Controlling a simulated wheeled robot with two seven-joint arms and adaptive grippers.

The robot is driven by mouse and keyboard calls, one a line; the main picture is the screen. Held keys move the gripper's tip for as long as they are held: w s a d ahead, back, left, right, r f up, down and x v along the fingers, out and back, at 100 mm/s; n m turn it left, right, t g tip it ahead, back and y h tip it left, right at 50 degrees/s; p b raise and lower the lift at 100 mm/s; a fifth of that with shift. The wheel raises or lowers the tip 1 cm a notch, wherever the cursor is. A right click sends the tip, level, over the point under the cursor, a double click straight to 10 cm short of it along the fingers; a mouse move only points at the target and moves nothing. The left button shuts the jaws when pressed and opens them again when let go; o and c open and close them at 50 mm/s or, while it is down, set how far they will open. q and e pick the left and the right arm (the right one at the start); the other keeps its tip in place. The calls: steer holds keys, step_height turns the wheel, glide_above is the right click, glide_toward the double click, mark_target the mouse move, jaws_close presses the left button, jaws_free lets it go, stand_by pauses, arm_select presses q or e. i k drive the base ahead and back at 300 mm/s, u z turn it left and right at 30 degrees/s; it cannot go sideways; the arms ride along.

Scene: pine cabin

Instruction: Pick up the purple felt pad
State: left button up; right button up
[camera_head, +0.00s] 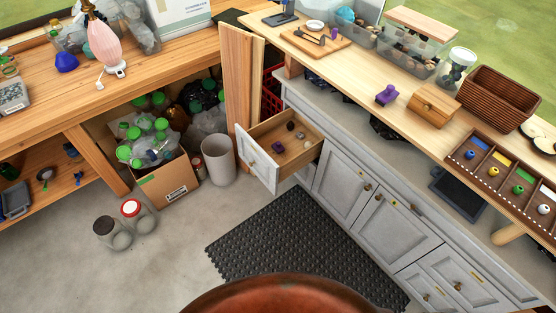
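Several small purple things show, and I cannot tell for sure which is the felt pad. One purple piece (278,147) lies in the open drawer (285,139), toward its front. A larger purple block-like thing (387,95) with a raised part sits on the light wooden counter (362,84), left of a small wooden chest (433,105). A small purple item (334,33) is on the wooden board (312,45) at the back of the counter. Neither of my grippers is in view.
The drawer, also holding a few small dark and pale items, juts out over the floor near a grey bin (218,160). A dark mat (290,245) lies before the cabinets. Two jars (112,233) and a cardboard box (168,184) of bottles stand left. A sectioned tray (507,178) is at right.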

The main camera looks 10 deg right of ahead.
mark_target(278, 148)
steer(key=k, duration=0.75)
steer(key=u, duration=1.05)
steer(key=i, duration=1.8)
steer(key=z, duration=0.85)
steer(key=i, duration=0.65)
steer(key=z, duration=0.55)
